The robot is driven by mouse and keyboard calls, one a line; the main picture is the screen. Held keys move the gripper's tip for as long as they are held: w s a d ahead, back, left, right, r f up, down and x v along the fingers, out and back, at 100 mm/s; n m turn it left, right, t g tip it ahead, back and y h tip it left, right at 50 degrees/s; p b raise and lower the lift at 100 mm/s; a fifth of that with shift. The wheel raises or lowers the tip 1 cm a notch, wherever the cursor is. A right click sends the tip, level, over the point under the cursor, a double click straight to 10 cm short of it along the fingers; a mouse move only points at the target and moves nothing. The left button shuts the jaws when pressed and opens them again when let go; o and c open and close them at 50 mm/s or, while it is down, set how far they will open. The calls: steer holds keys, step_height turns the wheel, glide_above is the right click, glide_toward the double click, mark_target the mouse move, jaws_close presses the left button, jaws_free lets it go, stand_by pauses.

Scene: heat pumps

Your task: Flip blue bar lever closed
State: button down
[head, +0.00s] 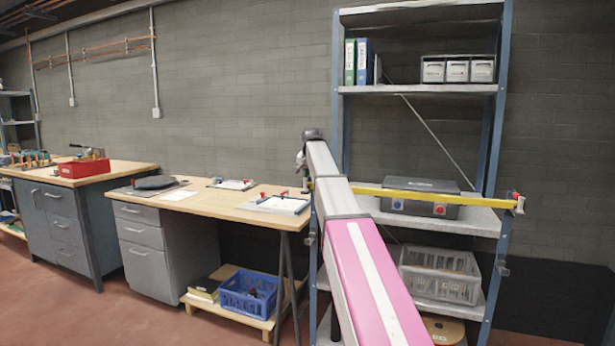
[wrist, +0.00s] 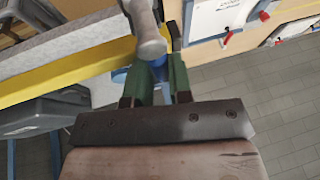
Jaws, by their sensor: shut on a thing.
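A yellow bar (head: 420,195) runs across the front of the shelf unit at middle height. It also shows in the wrist view (wrist: 60,72), coming in from the left. A blue piece, apparently the blue bar lever (wrist: 158,70), sits at this end of the bar. My gripper (wrist: 158,76) has its green fingers shut on it, one on each side. A grey rounded metal part (wrist: 146,38) covers part of the lever, so its angle is unclear. In the head view my arm hides the lever and the fingers.
A red lever (head: 517,200) is at the bar's right end. A dark case (head: 421,187) with blue and red knobs stands behind the bar, above a grey crate (head: 440,274). A wooden workbench (head: 218,204) with clamped boards stands close on the left.

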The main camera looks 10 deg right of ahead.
steer(key=shift+s+d+m, duration=0.1)
steer(key=shift+m, duration=0.3)
steer(key=c, duration=1)
jaws_free()
steer(key=shift+c, duration=0.2)
steer(key=v, duration=1)
steer(key=shift+s+r, duration=0.2)
steer(key=shift+r, duration=0.15)
